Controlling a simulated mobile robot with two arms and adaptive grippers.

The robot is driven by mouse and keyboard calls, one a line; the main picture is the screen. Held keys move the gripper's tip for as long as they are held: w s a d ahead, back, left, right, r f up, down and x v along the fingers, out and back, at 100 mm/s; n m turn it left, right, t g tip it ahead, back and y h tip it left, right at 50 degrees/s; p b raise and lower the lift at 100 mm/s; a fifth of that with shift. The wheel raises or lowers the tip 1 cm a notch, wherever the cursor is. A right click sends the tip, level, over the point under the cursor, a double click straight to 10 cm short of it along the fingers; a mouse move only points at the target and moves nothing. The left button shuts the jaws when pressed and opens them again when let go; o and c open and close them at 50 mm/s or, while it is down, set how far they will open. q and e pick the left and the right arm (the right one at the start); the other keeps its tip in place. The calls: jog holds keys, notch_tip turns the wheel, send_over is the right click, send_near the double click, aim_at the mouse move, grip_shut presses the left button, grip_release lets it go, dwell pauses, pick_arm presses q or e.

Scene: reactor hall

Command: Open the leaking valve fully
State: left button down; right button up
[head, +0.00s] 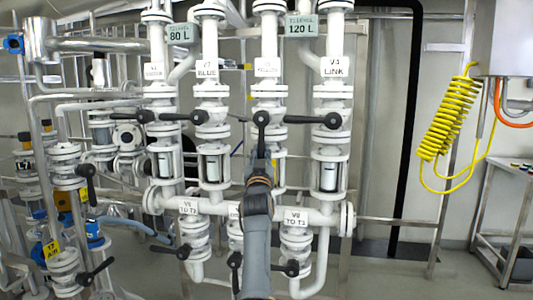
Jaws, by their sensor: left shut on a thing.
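Several white valves with black lever handles stand on vertical pipes. The valve labelled V3 (268,92) is in the middle, and its black handle (261,120) points down towards my left gripper (260,153). My left gripper is shut on that handle, and my forearm hides the pipe below it. V2 BLUE (207,90) and V4 LINK (333,88) are beside it, with handles lying level to the left. No leak can be made out, so I cannot tell which valve leaks. My right gripper is out of view.
Lower valves labelled TO T2 (189,208) and TO T3 (296,217) sit close around my arm. Signs reading 80 L (180,34) and 120 L (301,26) hang above. A coiled yellow hose (447,120) and a metal cart (506,205) stand at right.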

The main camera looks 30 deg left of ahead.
pick_arm(q)
jog(key=shift+w+d+f, duration=0.15)
jog(key=shift+d+f, duration=0.1)
jog(key=shift+d, duration=0.1)
jog(key=shift+r, duration=0.1)
jog(key=c, duration=1.2)
grip_release()
jog(key=shift+w+r, duration=0.1)
jog(key=shift+s+d+f, duration=0.15)
jog(key=shift+s+f, duration=0.1)
jog(key=shift+s, duration=0.35)
jog(key=v, duration=1.1)
jog(key=shift+w+d+r, duration=0.1)
jog(key=shift+d, duration=0.05)
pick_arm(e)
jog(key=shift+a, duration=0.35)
